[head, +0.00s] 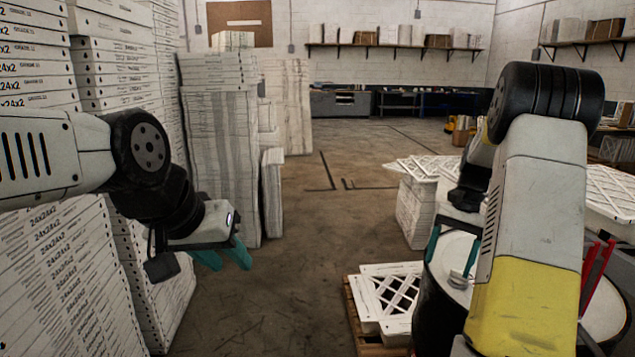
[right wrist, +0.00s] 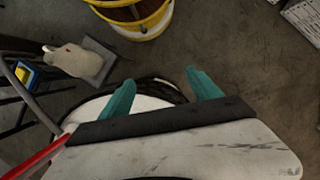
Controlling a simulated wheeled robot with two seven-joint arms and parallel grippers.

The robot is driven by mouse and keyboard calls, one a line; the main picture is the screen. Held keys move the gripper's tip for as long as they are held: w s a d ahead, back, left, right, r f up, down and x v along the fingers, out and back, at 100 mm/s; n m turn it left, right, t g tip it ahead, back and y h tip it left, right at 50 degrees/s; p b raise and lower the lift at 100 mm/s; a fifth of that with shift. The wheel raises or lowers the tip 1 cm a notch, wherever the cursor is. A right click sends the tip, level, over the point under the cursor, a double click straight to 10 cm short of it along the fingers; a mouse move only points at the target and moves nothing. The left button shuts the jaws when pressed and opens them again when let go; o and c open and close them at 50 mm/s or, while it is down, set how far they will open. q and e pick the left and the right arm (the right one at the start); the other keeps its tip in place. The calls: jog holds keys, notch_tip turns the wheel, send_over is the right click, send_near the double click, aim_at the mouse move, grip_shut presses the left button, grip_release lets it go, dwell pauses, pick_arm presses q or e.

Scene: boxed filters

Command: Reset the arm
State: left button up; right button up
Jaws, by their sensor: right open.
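My left arm comes in from the left, and its gripper (head: 224,258) with teal fingers hangs in front of the tall box stacks, apart from them. Its two fingers show at an angle, so I cannot tell how wide they are. My right arm comes down at the right with a yellow link. Its gripper (head: 452,251) is open and points down over a dark drum with a white lid (head: 456,270). In the right wrist view the teal fingers (right wrist: 158,80) are spread with nothing between them.
Tall stacks of white filter boxes (head: 72,270) fill the left side. A pallet (head: 352,316) with white lattice filters (head: 392,292) lies near the front. More filters (head: 415,212) are stacked behind the drum. A yellow-rimmed bucket (right wrist: 140,25) shows in the wrist view.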

jog(key=s+a+r+n+t, duration=0.8)
jog(key=s+a+r, duration=0.6)
jog(key=s+a, duration=0.3)
jog(key=shift+s+a+r+t+h, duration=0.2)
jog(key=shift+s+r+t+h, duration=0.15)
jog(key=shift+s, duration=0.85)
jog(key=shift+s+a, duration=0.15)
jog(key=shift+s, duration=0.15)
jog(key=shift+c, duration=0.2)
